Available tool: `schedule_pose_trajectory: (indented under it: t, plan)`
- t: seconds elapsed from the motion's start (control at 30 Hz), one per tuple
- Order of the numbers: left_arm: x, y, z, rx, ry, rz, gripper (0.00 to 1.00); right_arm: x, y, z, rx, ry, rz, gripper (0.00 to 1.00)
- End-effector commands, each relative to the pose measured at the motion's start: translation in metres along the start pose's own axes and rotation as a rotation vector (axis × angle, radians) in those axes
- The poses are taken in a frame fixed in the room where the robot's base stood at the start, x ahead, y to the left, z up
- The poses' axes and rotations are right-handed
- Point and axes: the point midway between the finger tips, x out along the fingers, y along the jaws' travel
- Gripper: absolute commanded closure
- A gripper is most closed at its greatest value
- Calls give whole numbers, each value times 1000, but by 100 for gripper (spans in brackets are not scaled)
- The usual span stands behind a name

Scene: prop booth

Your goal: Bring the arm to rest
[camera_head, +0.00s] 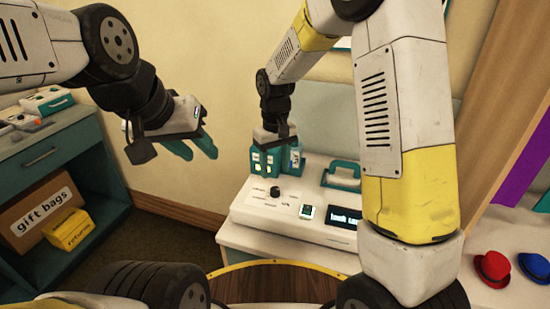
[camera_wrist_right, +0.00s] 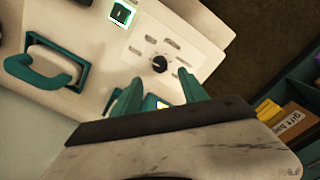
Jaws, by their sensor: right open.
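My right gripper (camera_wrist_right: 160,88) is open, with its teal fingers apart in the right wrist view. In the head view it (camera_head: 277,158) points down over the back left of a white console (camera_head: 250,213). A teal part with yellow and white patches (camera_wrist_right: 153,104) shows between the finger bases; I cannot tell whether the fingers touch it. My left gripper (camera_head: 198,146) hangs at the upper left, clear of the furniture, its two teal fingers apart and nothing visible between them.
The console has a black knob (camera_head: 274,191), a lit green button (camera_head: 306,211), a dark display (camera_head: 343,219) and a teal handle (camera_head: 341,175). A teal shelf unit (camera_head: 100,148) with a gift bags box (camera_head: 28,208) stands left. Red (camera_head: 493,268) and blue (camera_head: 535,268) hats lie right.

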Motion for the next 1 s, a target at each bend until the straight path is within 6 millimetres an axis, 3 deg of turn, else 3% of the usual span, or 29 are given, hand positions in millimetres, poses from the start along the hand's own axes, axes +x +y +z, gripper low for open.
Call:
schedule_pose_trajectory:
  t: [0.13, 0.27, 0.4, 0.6, 0.8, 1.0]
  plan:
    - [0, 0, 0, 0, 0, 0, 64, -9, 4, 4, 12, 16, -3, 49]
    - [0, 0, 0, 0, 0, 0, 64, -42, 15, 21, 57, 72, -16, 49]
    - [0, 0, 0, 0, 0, 0, 64, -91, 29, 58, 131, 167, -35, 49]
    - [0, 0, 0, 0, 0, 0, 64, -144, 41, 120, 234, 306, -52, 49]
    - [0, 0, 0, 0, 0, 0, 64, -175, 41, 184, 331, 442, -56, 49]
    - [0, 0, 0, 0, 0, 0, 64, -185, 35, 227, 396, 543, -50, 49]
